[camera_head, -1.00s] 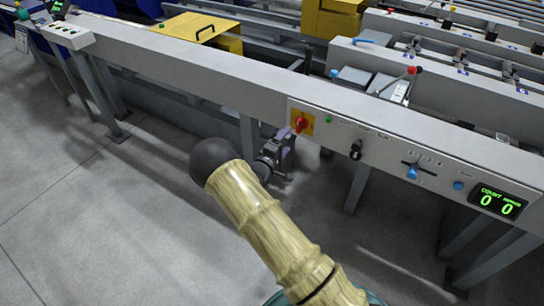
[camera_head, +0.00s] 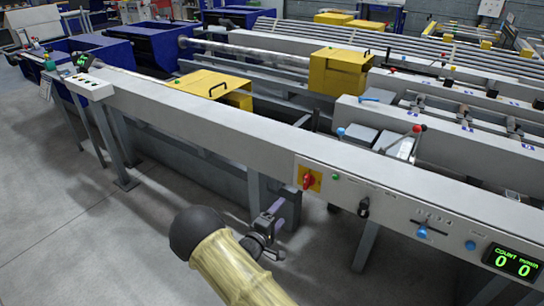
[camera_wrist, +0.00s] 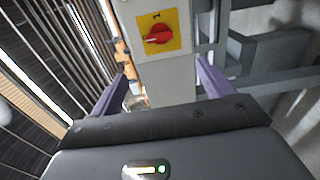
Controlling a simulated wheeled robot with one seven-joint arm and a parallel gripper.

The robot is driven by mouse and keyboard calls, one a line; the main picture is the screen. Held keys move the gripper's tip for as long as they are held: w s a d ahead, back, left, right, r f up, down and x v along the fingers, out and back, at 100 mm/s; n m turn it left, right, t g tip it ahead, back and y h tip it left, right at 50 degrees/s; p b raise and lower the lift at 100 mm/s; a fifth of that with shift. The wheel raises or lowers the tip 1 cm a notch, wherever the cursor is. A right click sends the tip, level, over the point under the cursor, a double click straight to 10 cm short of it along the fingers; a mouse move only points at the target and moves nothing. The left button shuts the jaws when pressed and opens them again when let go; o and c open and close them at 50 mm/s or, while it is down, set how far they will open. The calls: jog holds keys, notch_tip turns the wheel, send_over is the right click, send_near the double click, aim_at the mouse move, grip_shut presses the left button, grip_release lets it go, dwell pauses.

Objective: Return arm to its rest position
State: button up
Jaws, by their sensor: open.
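My gripper (camera_head: 277,207) hangs just in front of the runout table's front panel, low and left of the red rotary switch (camera_head: 308,181) on its yellow plate. In the wrist view my gripper's (camera_wrist: 165,88) two purple fingers stand wide apart with nothing between them. The red switch (camera_wrist: 158,35) shows beyond and between the fingers, apart from them. Its knob lies roughly level in the wrist view. My arm rises from the bottom of the head view, and its dark elbow hides part of the floor.
The long grey table beam (camera_head: 190,128) crosses in front of me, with a black knob (camera_head: 363,207), a blue slider (camera_head: 423,231) and a counter display (camera_head: 514,262) reading 0 0. Yellow covers (camera_head: 338,72) stand behind. Grey floor (camera_head: 60,215) at the left is clear.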

jog(key=s+d+r+m+g+y, duration=0.3)
jog(key=s+r+m+g+y, duration=0.1)
jog(key=s, duration=0.5)
jog(key=s+d+r+m+g+y, duration=0.3)
jog(key=s+d+r+g, duration=0.15)
jog(key=s, duration=0.35)
jog(key=s+d+r+m+g+y, duration=0.3)
jog(key=s+r+m+y, duration=0.15)
jog(key=s, duration=0.45)
notch_tip(320, 180, up, 22)
jog(key=p, duration=2.2)
jog(key=shift+s+r+h, duration=0.25)
jog(key=shift+s+h, duration=0.05)
jog(key=shift+h, duration=0.15)
jog(key=shift+a+n+g, duration=0.1)
jog(key=shift+n+g, duration=0.15)
